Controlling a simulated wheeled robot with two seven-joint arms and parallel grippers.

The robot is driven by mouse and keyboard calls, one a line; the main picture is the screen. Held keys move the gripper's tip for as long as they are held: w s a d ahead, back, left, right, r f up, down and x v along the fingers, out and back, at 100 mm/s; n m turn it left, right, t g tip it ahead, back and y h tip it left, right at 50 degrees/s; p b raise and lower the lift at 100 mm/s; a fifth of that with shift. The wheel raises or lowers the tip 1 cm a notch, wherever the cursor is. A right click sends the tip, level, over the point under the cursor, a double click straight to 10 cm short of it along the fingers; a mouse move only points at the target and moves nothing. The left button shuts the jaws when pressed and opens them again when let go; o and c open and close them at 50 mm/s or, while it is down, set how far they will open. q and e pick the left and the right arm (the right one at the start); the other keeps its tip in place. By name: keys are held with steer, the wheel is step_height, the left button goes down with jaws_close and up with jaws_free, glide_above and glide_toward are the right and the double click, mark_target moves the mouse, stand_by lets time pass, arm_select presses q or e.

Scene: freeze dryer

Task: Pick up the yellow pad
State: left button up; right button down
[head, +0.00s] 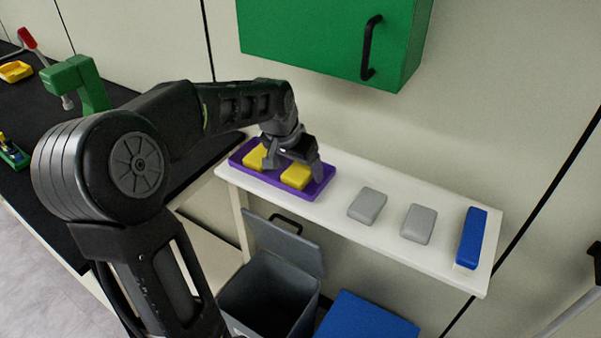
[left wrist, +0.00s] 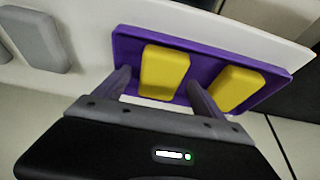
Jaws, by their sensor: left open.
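Two yellow pads lie side by side on a purple tray (head: 319,190) at the left end of the white shelf. The right-hand pad (head: 296,177) also shows in the left wrist view (left wrist: 164,72). The other pad (head: 254,157) is partly hidden by my gripper and shows to the right in the wrist view (left wrist: 236,89). My left gripper (head: 293,163) is open and empty over the tray. In the wrist view its fingers (left wrist: 160,92) stand on either side of the right-hand pad. I cannot tell whether they touch it.
Two grey pads (head: 367,205) (head: 418,223) and a blue block (head: 471,237) lie along the white shelf (head: 330,213). A green wall cabinet (head: 310,38) hangs above. A grey open bin (head: 268,295) stands below. A black bench with a green device (head: 80,80) is at left.

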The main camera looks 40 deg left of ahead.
mark_target(299, 170)
arm_select(q)
steer(key=shift+f, duration=0.15)
steer(key=shift+c, duration=0.6)
steer(key=c, duration=1.3)
steer(key=shift+r, duration=0.35)
step_height(299, 170, up, 10)
steer(key=shift+f, duration=0.1)
